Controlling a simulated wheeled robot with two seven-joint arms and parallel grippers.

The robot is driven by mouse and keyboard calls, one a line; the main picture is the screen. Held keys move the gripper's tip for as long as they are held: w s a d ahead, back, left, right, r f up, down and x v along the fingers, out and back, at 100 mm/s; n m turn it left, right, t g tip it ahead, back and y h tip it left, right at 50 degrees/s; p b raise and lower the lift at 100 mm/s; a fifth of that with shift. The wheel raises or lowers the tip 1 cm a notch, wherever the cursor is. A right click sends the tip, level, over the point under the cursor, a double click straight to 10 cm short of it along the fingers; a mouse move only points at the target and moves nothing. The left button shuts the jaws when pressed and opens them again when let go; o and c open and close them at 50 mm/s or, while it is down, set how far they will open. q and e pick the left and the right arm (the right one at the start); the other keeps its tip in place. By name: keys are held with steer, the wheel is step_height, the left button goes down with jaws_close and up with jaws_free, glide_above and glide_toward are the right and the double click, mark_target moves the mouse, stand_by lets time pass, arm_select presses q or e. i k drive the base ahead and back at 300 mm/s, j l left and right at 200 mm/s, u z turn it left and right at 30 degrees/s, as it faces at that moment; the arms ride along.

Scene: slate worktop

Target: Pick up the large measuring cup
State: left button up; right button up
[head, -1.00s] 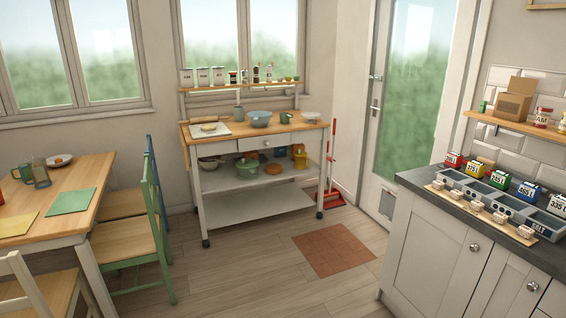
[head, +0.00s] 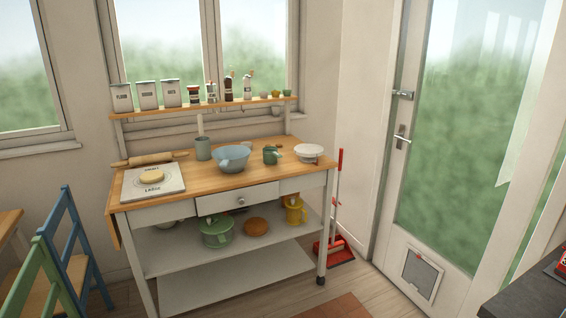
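On the wooden top of the kitchen cart (head: 215,178) stands a dark green cup with a handle (head: 270,156), just right of a blue mixing bowl (head: 231,160). Small green and yellow cups (head: 275,94) sit at the right end of the rack shelf above. A yellow jug (head: 296,213) stands on the cart's middle shelf. I cannot tell for certain which of these is the large measuring cup. Neither of my grippers is in view.
The cart top also holds a printed board (head: 153,190) with dough, a rolling pin (head: 150,159), a grey-green canister (head: 203,149) and a white bowl (head: 309,153). Blue and green chairs (head: 65,250) stand left. A dark counter corner (head: 530,296) is at lower right.

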mark_target(271, 154)
steer(key=i+u, duration=0.1)
steer(key=i, duration=0.85)
steer(key=i+l, duration=0.2)
steer(key=i, duration=0.75)
steer(key=i+l+u, duration=0.1)
steer(key=i+u, duration=0.3)
steer(key=i+l+u, duration=0.25)
steer(key=i+u, duration=0.15)
steer(key=i+l+u, duration=0.4)
steer(key=i, duration=0.1)
